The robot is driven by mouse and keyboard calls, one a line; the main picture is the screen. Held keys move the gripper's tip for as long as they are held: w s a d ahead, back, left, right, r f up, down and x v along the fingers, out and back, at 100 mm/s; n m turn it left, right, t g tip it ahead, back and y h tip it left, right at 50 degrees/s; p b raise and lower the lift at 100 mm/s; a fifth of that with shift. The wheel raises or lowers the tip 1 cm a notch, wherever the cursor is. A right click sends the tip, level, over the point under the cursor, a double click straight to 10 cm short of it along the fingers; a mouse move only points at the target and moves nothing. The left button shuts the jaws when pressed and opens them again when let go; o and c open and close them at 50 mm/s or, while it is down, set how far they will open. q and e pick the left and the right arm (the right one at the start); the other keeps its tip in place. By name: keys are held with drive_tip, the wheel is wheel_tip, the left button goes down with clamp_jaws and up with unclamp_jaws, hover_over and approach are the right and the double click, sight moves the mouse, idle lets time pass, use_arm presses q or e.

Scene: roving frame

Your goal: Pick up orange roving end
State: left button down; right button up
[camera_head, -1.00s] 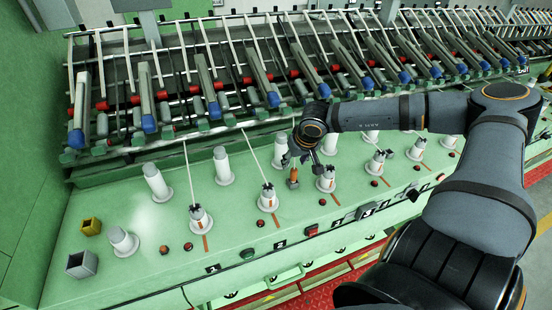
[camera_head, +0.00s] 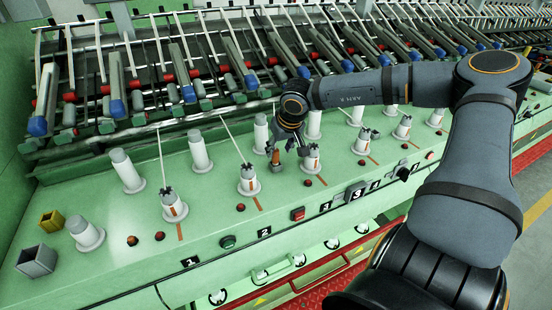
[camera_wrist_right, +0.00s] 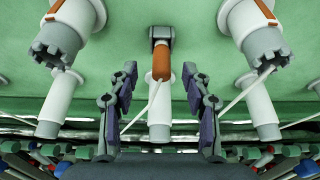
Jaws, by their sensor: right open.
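The orange roving end (camera_head: 276,158) is a small upright orange piece above the green machine top, left of a notched white cup (camera_head: 311,157). My right gripper (camera_head: 288,146) is close by it, pointing down. In the right wrist view, the orange piece (camera_wrist_right: 161,60) has a grey cap at its far end and shows between the two open fingers of my right gripper (camera_wrist_right: 160,75). Gaps show on both sides of it. A pale strand runs from it down to the left. My left gripper is out of view.
White cylinders and notched cups (camera_head: 173,207) stand in rows on the green machine top (camera_head: 130,240). In the right wrist view, notched cups (camera_wrist_right: 60,43) flank the gripper on both sides. The rack with blue-ended rollers (camera_head: 188,94) rises behind.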

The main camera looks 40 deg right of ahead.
sight(277, 153)
drive_tip(key=b+x, duration=0.1)
drive_tip(key=b, duration=0.2)
drive_tip(key=shift+w+d+f, duration=0.1)
drive_tip(key=shift+f, duration=0.3)
drive_tip(key=f+b, duration=0.1)
drive_tip(key=b, duration=0.3)
drive_tip(key=shift+w, duration=0.35)
drive_tip(key=shift+w+r+p, duration=0.15)
drive_tip(key=shift+w+p, duration=0.05)
drive_tip(key=shift+p, duration=1.05)
drive_tip(key=shift+x, duration=1.1)
drive_tip(key=shift+w, duration=0.1)
drive_tip(key=shift+c, duration=0.7)
clamp_jaws()
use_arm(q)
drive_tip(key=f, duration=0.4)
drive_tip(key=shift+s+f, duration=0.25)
